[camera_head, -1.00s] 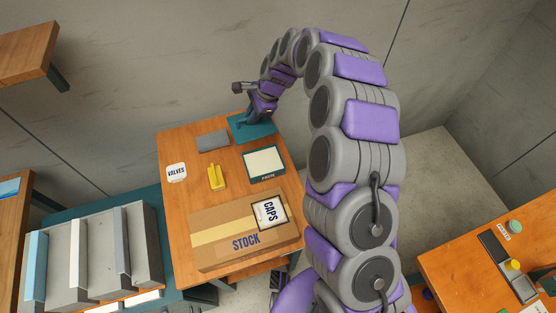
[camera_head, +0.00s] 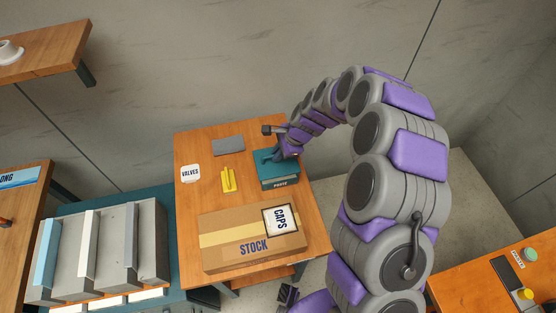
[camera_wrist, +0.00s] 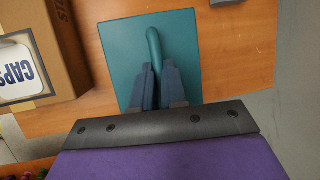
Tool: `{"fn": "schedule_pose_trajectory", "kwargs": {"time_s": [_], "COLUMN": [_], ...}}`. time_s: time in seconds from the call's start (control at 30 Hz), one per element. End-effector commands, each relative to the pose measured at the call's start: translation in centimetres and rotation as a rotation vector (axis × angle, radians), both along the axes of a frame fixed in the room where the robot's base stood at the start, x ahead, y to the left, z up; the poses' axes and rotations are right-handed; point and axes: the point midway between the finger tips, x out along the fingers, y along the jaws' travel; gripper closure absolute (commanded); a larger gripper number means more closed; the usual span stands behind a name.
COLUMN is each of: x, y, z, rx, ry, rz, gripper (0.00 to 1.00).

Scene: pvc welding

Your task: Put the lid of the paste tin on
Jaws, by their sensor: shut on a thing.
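The paste tin (camera_head: 280,183) is a teal box with a "PASTE" label on its front, on the wooden table right of the yellow object. Its teal square lid (camera_head: 291,164) is over the top of the tin; I cannot tell whether it is fully seated. In the wrist view the lid (camera_wrist: 185,50) shows flat from above, with a curved teal handle in its middle. My gripper (camera_head: 275,157) is at the lid from above. In the wrist view my gripper's fingers (camera_wrist: 155,82) are shut on the handle. The inside of the tin is hidden.
A yellow object (camera_head: 228,181), a grey flat block (camera_head: 229,146) and a white "VALVES" container (camera_head: 190,174) lie to the left. A wall stands behind.

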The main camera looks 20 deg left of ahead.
Motion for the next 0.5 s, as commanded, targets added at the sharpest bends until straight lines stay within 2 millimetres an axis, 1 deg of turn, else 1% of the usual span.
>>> {"fn": "schedule_pose_trajectory", "kwargs": {"time_s": [0.23,0.5], "x": [-0.1,-0.1], "y": [0.0,0.1], "z": [-3.3,-3.4], "rx": [-0.001,-0.002], "ry": [0.005,0.002], "rz": [0.001,0.001], "gripper": [1.0,1.0]}}
